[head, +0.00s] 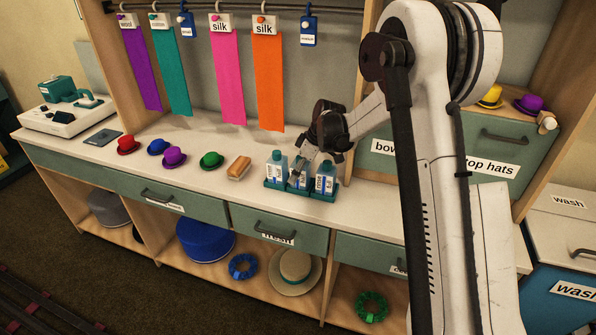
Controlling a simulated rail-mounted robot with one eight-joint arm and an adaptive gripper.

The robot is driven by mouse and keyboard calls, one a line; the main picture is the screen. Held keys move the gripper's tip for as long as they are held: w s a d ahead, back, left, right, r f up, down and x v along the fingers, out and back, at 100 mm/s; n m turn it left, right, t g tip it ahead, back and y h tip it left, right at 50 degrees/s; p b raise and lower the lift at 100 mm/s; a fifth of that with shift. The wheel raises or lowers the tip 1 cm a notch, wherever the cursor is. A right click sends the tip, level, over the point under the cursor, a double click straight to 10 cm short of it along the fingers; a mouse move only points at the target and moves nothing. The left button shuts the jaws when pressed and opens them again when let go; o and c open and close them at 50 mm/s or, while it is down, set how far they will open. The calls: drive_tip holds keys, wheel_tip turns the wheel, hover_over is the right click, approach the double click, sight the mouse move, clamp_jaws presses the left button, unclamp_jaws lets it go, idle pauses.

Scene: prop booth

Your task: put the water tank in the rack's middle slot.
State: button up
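A teal rack (312,196) stands on the white counter near its front edge, right of centre. It bears a pale blue tank with a white label on the left (276,167) and a similar one on the right (324,181). A third labelled tank (298,181) is between them at the middle slot, partly hidden by my gripper. Their labels are too small to read, so I cannot tell which is the water tank. My gripper (300,168) points down at the middle tank's top. Whether its fingers grip the tank, and whether that tank is fully seated, cannot be told.
A wood-backed brush (238,168) and small coloured hats, such as the green one (211,160), lie left of the rack. Coloured silks, such as the orange one (268,82), hang behind. A green drawer unit (480,150) stands to the right.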

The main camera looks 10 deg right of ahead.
drive_tip(key=v, duration=1.2)
drive_tip(key=shift+a, duration=0.1)
drive_tip(key=s+a+r+m+t+h, duration=0.1)
drive_tip(key=s+r+m, duration=0.2)
drive_tip(key=s+r, duration=0.5)
drive_tip(key=s+a+r+m+t+h, duration=0.1)
drive_tip(key=s+a+r+m, duration=0.2)
drive_tip(key=s, duration=0.9)
drive_tip(key=s+f+m+t+h, duration=0.1)
drive_tip(key=s+m, duration=0.1)
drive_tip(key=s, duration=0.7)
drive_tip(key=s+d+f+m+t+h, duration=0.1)
drive_tip(key=s+f+m, duration=0.1)
drive_tip(key=s, duration=0.8)
drive_tip(key=shift+m+t, duration=0.4)
drive_tip(key=shift+m, duration=0.3)
